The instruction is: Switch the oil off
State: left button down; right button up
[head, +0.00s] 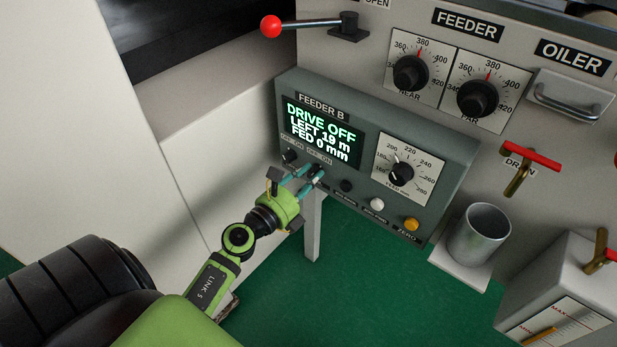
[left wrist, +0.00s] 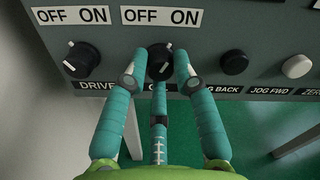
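The oil knob (left wrist: 160,66) is a small black switch with a white mark, under an OFF/ON label on the Feeder B box (head: 455,160). In the left wrist view its mark leans up and right, towards ON; its lower name label is mostly hidden by my fingers. My left gripper (head: 303,179) is at this knob, with teal fingers on both sides of it and a third below, also in the left wrist view (left wrist: 161,62). Whether the fingers press on the knob, I cannot tell. My right gripper is not in view.
The drive knob (left wrist: 82,60) is close left of the oil knob. A dark button (left wrist: 234,62) and a white button (left wrist: 297,66) are to the right. The box's screen (head: 320,132) reads DRIVE OFF. A metal cup (head: 480,235) stands right of the box.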

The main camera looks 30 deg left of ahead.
pick_arm(q)
jog(key=shift+n, duration=0.3)
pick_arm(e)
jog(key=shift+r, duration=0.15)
pick_arm(q)
jog(key=shift+n+p, duration=0.5)
jog(key=shift+p, duration=0.05)
jog(key=shift+d+n+p, duration=0.2)
jog(key=shift+n+p, duration=2.25)
jog(key=shift+n, duration=2.75)
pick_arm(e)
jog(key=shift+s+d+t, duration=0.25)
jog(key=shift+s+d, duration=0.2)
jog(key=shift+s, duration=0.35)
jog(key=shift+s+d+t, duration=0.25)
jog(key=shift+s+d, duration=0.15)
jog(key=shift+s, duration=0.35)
pick_arm(q)
jog(key=c, duration=1)
grip_release()
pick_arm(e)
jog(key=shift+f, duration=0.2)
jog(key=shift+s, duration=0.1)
